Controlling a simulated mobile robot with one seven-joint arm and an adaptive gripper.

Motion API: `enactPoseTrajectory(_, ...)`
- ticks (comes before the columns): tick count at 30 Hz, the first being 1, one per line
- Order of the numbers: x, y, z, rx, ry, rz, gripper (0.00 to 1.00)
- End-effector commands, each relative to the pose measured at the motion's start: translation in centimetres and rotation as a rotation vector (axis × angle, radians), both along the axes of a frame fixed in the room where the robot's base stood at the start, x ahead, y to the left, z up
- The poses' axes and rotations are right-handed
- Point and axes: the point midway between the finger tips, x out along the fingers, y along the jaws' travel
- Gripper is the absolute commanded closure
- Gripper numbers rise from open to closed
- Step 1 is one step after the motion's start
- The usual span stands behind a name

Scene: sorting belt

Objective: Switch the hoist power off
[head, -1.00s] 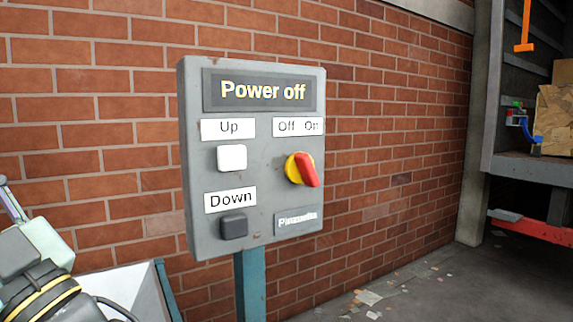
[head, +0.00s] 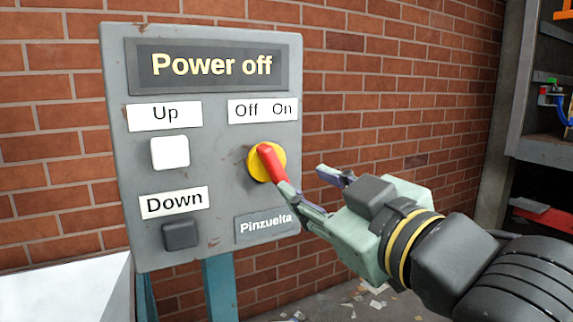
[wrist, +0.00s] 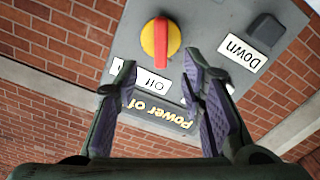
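The grey control box (head: 215,215) fills the left middle of the head view, and its display (head: 210,66) reads "Power off". The rotary switch has a yellow base (head: 255,170) and a red handle (head: 268,156), below the label "Off On" (head: 263,109). The handle's upper end leans left, toward "Off". My gripper (head: 303,181) is open and empty at the switch's lower right. One fingertip overlaps the handle's lower end in the head view; contact cannot be told. In the wrist view, the red handle (wrist: 161,42) lies just beyond and between the open fingertips (wrist: 160,66).
A white "Up" button (head: 170,153) and a dark "Down" button (head: 180,235) sit on the box's left side. The box stands on a teal post (head: 219,285) before a brick wall. A pale surface (head: 65,290) is at lower left. A shelf with goods is at right.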

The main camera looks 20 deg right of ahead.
Motion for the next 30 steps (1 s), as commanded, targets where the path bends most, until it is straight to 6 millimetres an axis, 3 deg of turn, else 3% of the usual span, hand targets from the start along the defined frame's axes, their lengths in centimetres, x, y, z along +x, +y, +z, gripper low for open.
enactPoseTrajectory(15,8.6,1.7,0.1,0.003,0.0,0.004,0.63)
enactPoseTrajectory(21,9.9,2.0,0.0,0.002,-0.001,0.003,0.63)
enactPoseTrajectory(30,10.0,2.0,0.0,0.001,-0.002,0.002,0.66)
